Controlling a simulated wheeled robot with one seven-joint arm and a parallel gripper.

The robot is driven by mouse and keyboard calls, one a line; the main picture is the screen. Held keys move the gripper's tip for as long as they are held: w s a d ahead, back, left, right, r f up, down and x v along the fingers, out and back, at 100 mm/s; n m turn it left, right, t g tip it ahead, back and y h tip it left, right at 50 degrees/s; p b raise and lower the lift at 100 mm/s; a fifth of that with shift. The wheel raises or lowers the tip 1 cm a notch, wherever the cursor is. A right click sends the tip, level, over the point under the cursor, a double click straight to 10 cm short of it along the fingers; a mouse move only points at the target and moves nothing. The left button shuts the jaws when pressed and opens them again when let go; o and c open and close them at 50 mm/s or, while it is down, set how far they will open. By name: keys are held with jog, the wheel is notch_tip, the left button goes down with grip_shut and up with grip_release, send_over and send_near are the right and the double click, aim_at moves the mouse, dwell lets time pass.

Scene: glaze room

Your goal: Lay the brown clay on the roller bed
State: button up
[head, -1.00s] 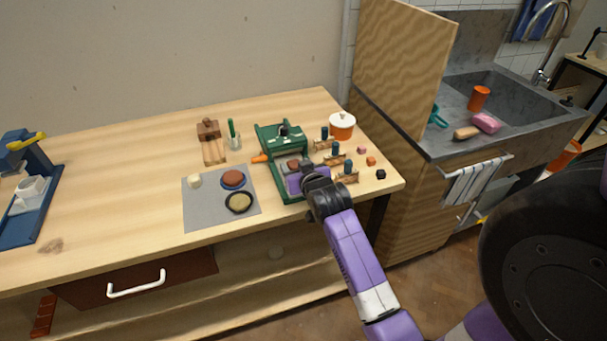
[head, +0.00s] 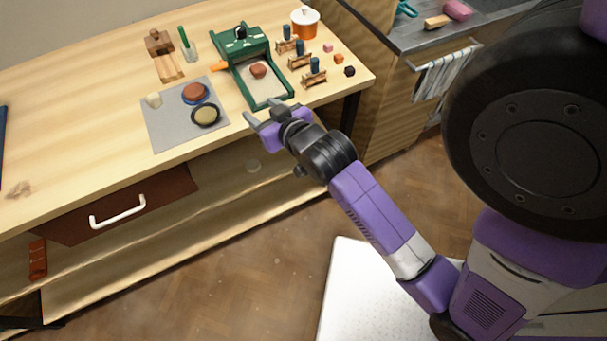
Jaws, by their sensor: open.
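The green slab roller (head: 226,47) stands at the back right of the wooden table, with its pale bed (head: 262,92) facing me. A reddish-brown clay lump (head: 258,70) lies on that bed, near its middle. My gripper (head: 263,110) is open and empty, at the table's front edge, just in front of the roller and apart from the clay. Another reddish-brown round piece (head: 195,91) sits in a blue dish on the grey mat (head: 160,125) to the left.
A dark bowl with yellowish contents (head: 206,115) and a cream lump (head: 153,100) are on the mat. Small wooden stands (head: 300,61), little coloured cubes (head: 338,59) and an orange-and-white pot (head: 305,22) stand right of the roller. The table's left part is mostly clear.

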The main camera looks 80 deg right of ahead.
jog(key=s+a+f+n+t+y, duration=0.1)
jog(key=s+a+n+t+y, duration=0.15)
jog(key=a, duration=0.65)
jog(key=s+a+n+t+y, duration=0.15)
jog(key=s+a, duration=0.25)
jog(key=a, duration=0.5)
jog(key=s+a+r+n+y, duration=0.4)
jog(key=s+a+r+y, duration=0.1)
jog(key=s+a, duration=0.3)
jog(key=shift+s+a, duration=0.15)
jog(key=shift+s, duration=0.55)
